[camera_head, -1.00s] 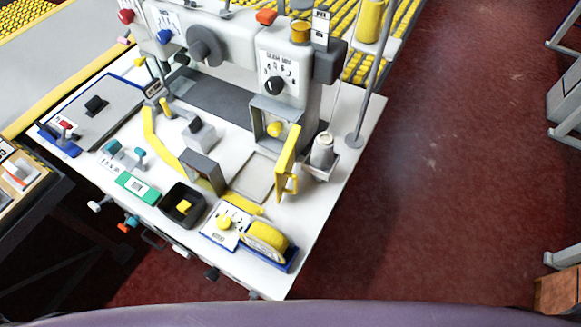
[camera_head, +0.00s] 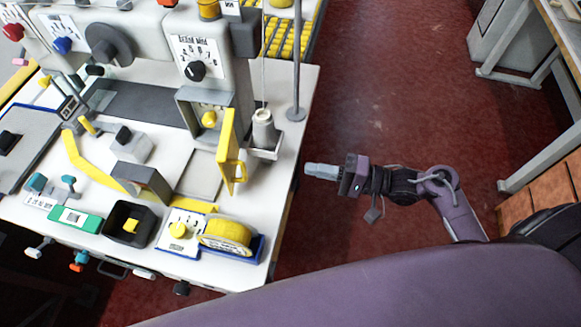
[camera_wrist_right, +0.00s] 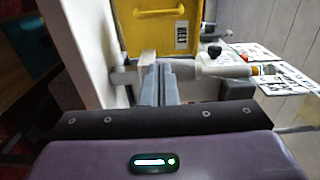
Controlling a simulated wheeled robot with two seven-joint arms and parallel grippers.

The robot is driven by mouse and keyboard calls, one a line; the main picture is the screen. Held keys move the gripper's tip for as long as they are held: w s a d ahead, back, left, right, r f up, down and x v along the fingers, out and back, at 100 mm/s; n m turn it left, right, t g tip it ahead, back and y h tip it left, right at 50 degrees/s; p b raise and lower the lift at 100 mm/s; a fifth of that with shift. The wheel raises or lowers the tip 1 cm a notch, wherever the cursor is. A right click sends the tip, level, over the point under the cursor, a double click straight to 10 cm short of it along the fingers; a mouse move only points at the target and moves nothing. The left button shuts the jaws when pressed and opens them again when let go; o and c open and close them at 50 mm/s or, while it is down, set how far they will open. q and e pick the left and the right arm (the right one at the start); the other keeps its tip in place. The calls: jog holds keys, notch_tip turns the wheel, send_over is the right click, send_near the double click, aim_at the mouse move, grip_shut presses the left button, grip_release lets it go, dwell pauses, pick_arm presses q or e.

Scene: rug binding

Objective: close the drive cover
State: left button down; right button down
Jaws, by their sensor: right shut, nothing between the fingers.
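The drive cover (camera_head: 229,153) is a yellow panel with a handle, hinged at the right side of a grey open box (camera_head: 206,103) on the sewing machine's column. It stands swung open, and a yellow knob (camera_head: 209,119) shows inside the box. In the right wrist view a yellow panel with a handle (camera_wrist_right: 155,35), likely this cover, is ahead of the fingers. My right gripper (camera_head: 310,169) is shut and empty, to the right of the table edge and apart from the cover. It also shows in the right wrist view (camera_wrist_right: 158,72). My left gripper is not in view.
A white thread cone (camera_head: 263,130) on a small stand and a thin metal pole (camera_head: 297,60) stand at the table's right edge, between my right gripper and the cover. A yellow tape roll (camera_head: 226,236) sits at the front corner. Red floor right of the table is clear.

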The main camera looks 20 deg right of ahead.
jog(key=s+a+p+x, duration=0.1)
jog(key=s+p+x, duration=0.1)
jog(key=x, duration=1)
jog(key=shift+s+a+f+p, duration=0.15)
jog(key=shift+s+a+p, duration=0.05)
jog(key=shift+p, duration=0.2)
